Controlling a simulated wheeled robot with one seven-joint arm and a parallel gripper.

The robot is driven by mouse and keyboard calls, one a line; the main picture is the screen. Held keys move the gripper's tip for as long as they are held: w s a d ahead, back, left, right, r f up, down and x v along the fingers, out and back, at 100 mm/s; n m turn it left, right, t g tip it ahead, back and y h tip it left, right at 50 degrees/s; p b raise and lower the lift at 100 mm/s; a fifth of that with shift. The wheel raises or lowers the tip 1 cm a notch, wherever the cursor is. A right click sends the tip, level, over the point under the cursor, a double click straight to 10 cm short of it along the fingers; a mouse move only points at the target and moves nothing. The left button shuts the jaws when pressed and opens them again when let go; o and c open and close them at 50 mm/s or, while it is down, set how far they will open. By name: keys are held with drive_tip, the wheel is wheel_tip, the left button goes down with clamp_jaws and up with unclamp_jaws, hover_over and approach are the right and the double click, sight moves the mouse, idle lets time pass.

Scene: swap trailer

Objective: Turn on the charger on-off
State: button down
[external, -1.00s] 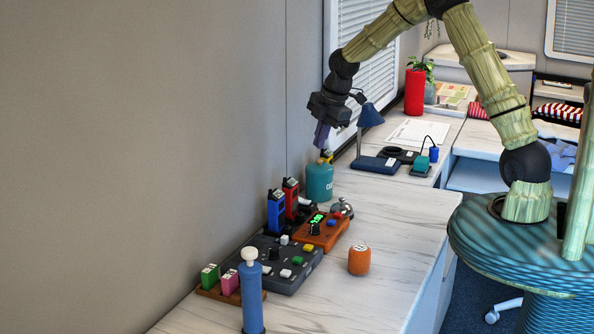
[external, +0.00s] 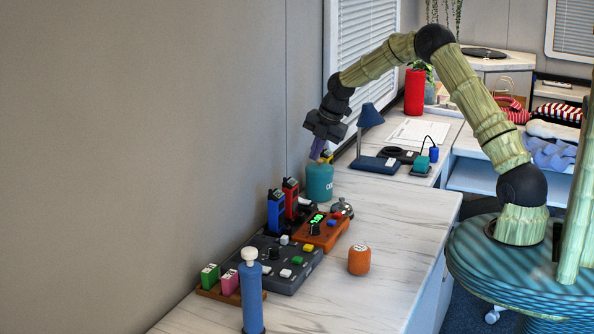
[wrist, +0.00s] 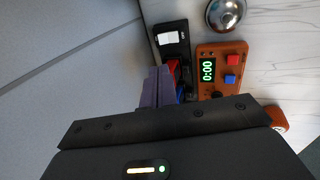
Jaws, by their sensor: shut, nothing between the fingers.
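The charger is a black base with a white rocker switch (wrist: 170,37) in the wrist view, with small lettering beside it. A red radio (wrist: 172,68) and a blue radio (wrist: 180,93) stand along it, partly hidden by my fingers. In the external view the red radio (external: 291,198) and blue radio (external: 276,212) stand upright near the wall, and part of the black charger (external: 309,207) shows behind them.
An orange timer (external: 321,232), a metal bell (external: 342,208) and a grey button panel (external: 270,262) crowd the counter. The wall (external: 200,120) is close on the left.

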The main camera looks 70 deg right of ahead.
sight(300, 198)
drive_tip(key=p+x, duration=0.2)
drive_tip(key=x, duration=1.1)
drive_tip(key=shift+f, duration=0.25)
drive_tip(key=shift+w, duration=0.1)
drive_tip(key=shift+w+f+b, duration=0.1)
drive_tip(key=shift+f+b, duration=0.15)
drive_tip(key=shift+b, duration=0.2)
drive_tip(key=shift+r, duration=0.1)
